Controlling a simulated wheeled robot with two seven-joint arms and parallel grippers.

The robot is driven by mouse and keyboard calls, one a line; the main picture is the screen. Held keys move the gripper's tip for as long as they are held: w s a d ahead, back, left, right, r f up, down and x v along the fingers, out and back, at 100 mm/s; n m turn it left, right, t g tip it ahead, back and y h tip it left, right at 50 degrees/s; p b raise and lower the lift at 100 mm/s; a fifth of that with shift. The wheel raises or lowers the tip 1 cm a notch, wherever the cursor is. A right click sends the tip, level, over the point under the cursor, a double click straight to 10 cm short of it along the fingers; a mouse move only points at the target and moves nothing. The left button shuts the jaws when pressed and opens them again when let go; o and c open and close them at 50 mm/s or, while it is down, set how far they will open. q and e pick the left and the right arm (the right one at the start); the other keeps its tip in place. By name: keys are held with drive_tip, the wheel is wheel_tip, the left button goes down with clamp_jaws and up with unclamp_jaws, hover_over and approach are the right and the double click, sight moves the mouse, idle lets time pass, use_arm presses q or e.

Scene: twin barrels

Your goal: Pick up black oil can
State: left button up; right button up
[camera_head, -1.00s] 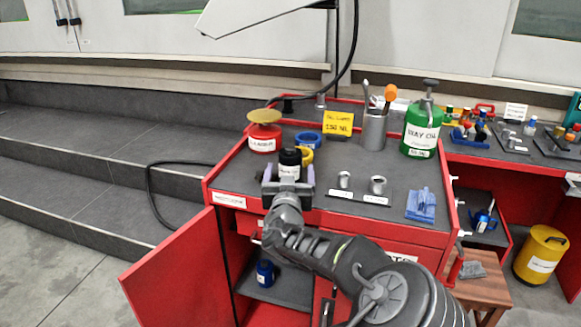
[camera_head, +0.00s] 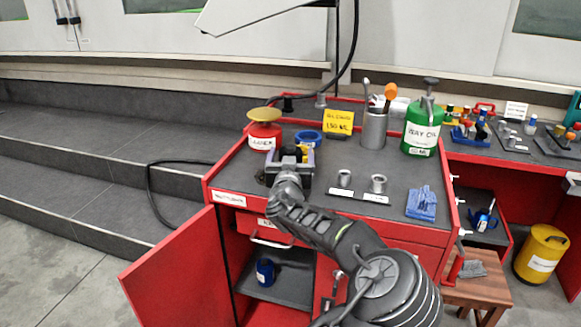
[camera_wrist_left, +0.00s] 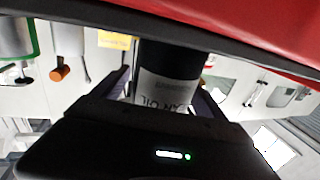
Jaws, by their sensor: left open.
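The black oil can (camera_head: 289,153), dark with a white label, stands on the red cabinet's dark top and is mostly hidden behind my left gripper (camera_head: 290,164). In the left wrist view, which looks upside down, the can (camera_wrist_left: 166,88) is between the two fingers of my gripper (camera_wrist_left: 163,92). The jaws are open around it, one finger on each side. I cannot tell whether either finger touches it. My right gripper is not in view.
A red can (camera_head: 264,138) with a yellow disc stands behind left. A blue ring (camera_head: 308,138), yellow sign (camera_head: 338,121), tool cup (camera_head: 374,130) and green oil can (camera_head: 422,130) are behind and right. Metal sockets (camera_head: 378,184) and a blue holder (camera_head: 421,204) lie right.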

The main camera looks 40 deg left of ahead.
use_arm(q)
drive_tip(key=shift+c, duration=0.5)
drive_tip(key=shift+w, duration=0.1)
clamp_jaws()
idle(0.8)
drive_tip(key=shift+r, duration=0.15)
wheel_tip(320, 180, up, 10)
drive_tip(key=shift+f+p, duration=0.1)
drive_tip(key=shift+p, duration=0.95)
